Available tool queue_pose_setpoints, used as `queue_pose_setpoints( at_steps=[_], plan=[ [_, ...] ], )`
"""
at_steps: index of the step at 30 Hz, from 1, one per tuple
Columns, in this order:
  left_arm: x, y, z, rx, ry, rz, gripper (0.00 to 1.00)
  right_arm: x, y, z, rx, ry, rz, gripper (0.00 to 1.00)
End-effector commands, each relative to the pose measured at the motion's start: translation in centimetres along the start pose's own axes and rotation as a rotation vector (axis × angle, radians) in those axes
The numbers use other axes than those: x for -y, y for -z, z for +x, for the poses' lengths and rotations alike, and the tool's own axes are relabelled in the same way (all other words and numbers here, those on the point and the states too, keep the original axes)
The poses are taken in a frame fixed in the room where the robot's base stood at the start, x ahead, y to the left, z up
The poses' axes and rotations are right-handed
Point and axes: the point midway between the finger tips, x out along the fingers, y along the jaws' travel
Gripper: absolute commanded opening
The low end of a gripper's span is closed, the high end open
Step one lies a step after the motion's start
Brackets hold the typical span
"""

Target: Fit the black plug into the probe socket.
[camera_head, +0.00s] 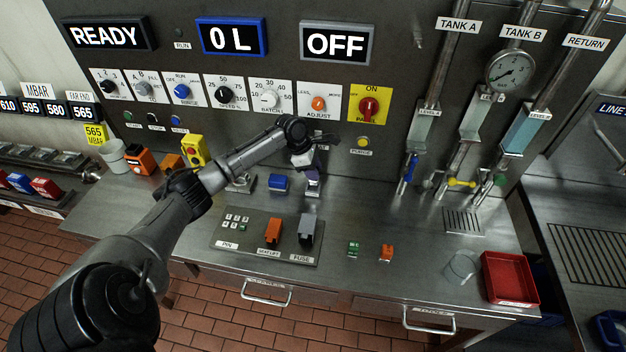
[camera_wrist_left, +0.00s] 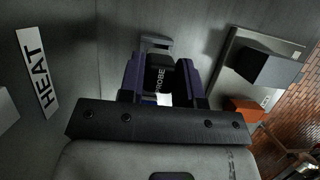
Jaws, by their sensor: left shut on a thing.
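My left gripper (camera_head: 312,180) is low in front of the upright panel, just above the steel counter. In the left wrist view its two purple fingers (camera_wrist_left: 160,72) are shut on the black plug (camera_wrist_left: 158,80), which bears the word PROBE. A grey bracket-like part (camera_wrist_left: 156,44) shows just beyond the plug; I cannot tell whether it is the probe socket or whether the plug touches it. In the head view the plug is hard to make out at the gripper. My right gripper is in neither view.
A grey board (camera_head: 231,243) with an orange block (camera_head: 271,231) and a grey fuse block (camera_head: 306,229) lies in front of the gripper. A blue block (camera_head: 278,183) is left of it. A red tray (camera_head: 508,277) stands at right. The counter between is mostly clear.

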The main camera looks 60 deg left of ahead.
Motion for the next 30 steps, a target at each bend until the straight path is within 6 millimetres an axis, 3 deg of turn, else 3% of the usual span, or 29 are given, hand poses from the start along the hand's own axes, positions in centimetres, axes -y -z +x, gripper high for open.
queue_pose_setpoints(
  at_steps=[5, 15, 26, 27, 30],
  plan=[
    [-0.1, 0.4, 0.4, 0.000, 0.000, -0.001, 0.07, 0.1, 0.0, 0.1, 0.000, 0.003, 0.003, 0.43],
    [-0.1, 1.8, 3.7, -0.001, -0.001, -0.001, 0.07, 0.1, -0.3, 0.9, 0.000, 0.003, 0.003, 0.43],
    [-0.1, 1.8, 3.8, 0.000, 0.000, -0.001, 0.07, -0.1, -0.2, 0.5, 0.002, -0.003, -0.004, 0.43],
    [-0.1, 1.8, 3.9, -0.001, 0.000, 0.000, 0.32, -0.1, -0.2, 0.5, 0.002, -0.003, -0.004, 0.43],
    [-0.1, 1.9, 4.0, -0.001, 0.000, 0.000, 0.42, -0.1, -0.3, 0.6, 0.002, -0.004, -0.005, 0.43]
  ],
)
